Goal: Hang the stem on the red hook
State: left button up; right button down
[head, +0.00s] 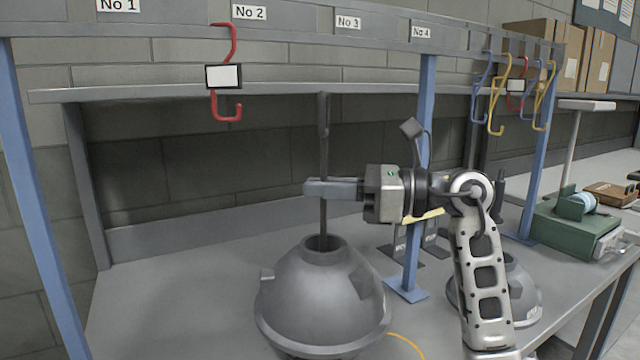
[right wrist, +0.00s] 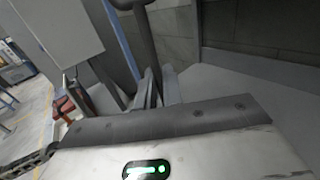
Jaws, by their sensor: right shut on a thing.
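The stem (head: 323,135) is a dark, thin, upright rod. My right gripper (head: 318,188) is shut on it, coming in from the right. The stem's lower end reaches the collar of a grey dome-shaped hood (head: 322,295) on the bench; I cannot tell whether they are joined. In the right wrist view the stem (right wrist: 147,45) rises from between the fingers (right wrist: 157,90). The red hook (head: 226,78) hangs from the rail, left of the stem's top and apart from it, with a blank white card on it. My left gripper is not in view.
The upper rail (head: 300,38) carries number labels. A blue post (head: 418,170) stands just behind my right gripper. Several coloured hooks (head: 497,95) hang at the right. A second hood (head: 520,290) is partly behind my arm. A green box (head: 575,228) stands at far right. Bench left is clear.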

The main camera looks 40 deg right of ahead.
pick_arm(q)
jog(key=p, duration=0.1)
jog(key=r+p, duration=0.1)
jog(key=p, duration=0.1)
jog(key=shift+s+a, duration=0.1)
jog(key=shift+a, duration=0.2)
pick_arm(e)
jog(key=x, duration=0.7)
jog(key=shift+a, duration=0.15)
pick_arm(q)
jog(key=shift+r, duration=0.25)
pick_arm(e)
jog(key=shift+w+a, duration=0.2)
jog(key=shift+w, duration=0.1)
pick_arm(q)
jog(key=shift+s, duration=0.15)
pick_arm(e)
jog(key=shift+w+a+r, duration=0.1)
jog(key=shift+w+r, duration=0.05)
